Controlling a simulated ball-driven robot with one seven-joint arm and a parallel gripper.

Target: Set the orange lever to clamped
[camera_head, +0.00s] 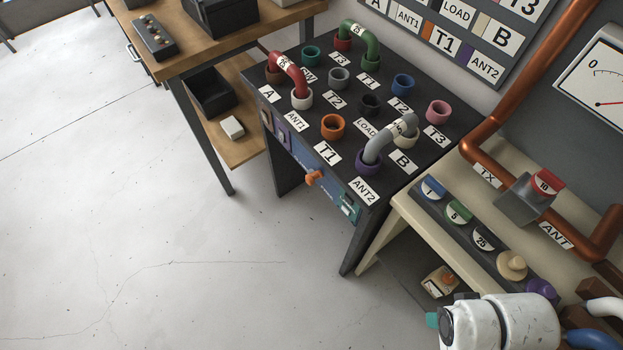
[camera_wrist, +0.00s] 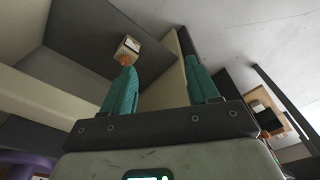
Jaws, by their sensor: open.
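An orange lever (camera_head: 314,177) sticks out from the front panel of the dark patch table in the head view. Its clamp marking is too small to read. A small pale box (camera_head: 441,281) with an orange part sits low beneath the cream bench. What seems to be the same box (camera_wrist: 127,48) shows ahead of the left finger in the wrist view. My gripper (camera_wrist: 163,78) is open and empty, its two teal fingers apart. In the head view only a teal fingertip shows beside my white arm at the lower right, apart from the lever.
The patch table (camera_head: 290,120) carries coloured sockets and several curved plugs. The cream bench (camera_head: 410,207) to its right holds a row of knobs and copper pipes. A wooden workbench (camera_head: 190,50) stands at the back left. The pale floor (camera_head: 130,200) on the left is clear.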

